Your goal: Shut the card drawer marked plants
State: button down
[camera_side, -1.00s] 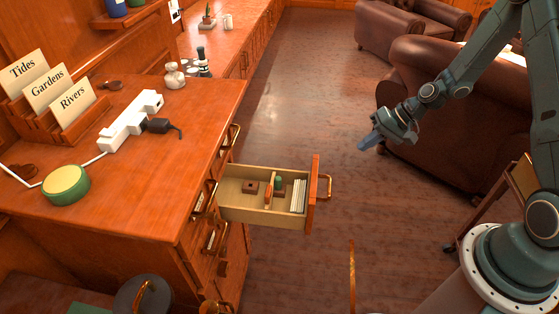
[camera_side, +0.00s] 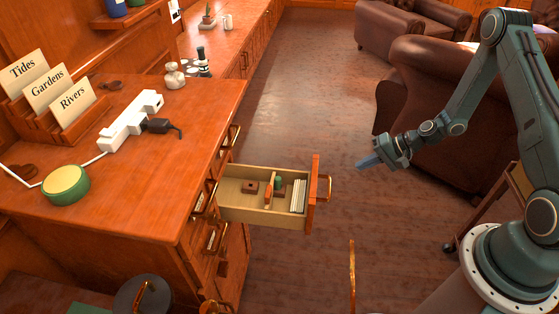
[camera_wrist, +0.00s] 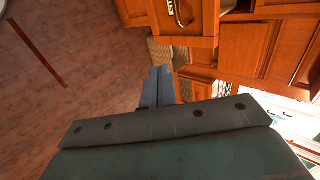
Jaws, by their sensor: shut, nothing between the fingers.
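One card drawer (camera_side: 230,208) is pulled out from the wooden cabinet (camera_side: 195,232). It has a pale interior, a wooden front panel (camera_side: 314,185) and a brass handle (camera_side: 325,188) facing right. Inside are white cards, a small green item and small brown pieces. I cannot read its marking. My gripper (camera_side: 362,164) is shut and empty, to the right of the drawer's front and apart from it, with its blue-grey fingers pointing left. In the wrist view the shut fingers (camera_wrist: 158,88) point towards a wooden drawer front (camera_wrist: 195,18) with a brass handle, cut off by the top edge.
The cabinet top holds a white power strip (camera_side: 130,122), a green-and-yellow round tin (camera_side: 66,185) and cards reading Tides, Gardens and Rivers (camera_side: 70,100). A brown leather armchair (camera_side: 430,100) stands behind my arm. The floor between drawer and armchair is clear.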

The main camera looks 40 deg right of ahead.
aim_at(246, 166)
jog(key=w+a+r+x, duration=0.1)
jog(key=r+x, duration=0.1)
jog(key=x, duration=1)
jog(key=shift+w+a, duration=0.2)
jog(key=shift+a, duration=0.05)
jog(key=shift+w+a, duration=0.1)
jog(key=shift+a, duration=0.05)
jog(key=w+a, duration=1.8)
jog(key=shift+w, duration=0.1)
dwell(0.4)
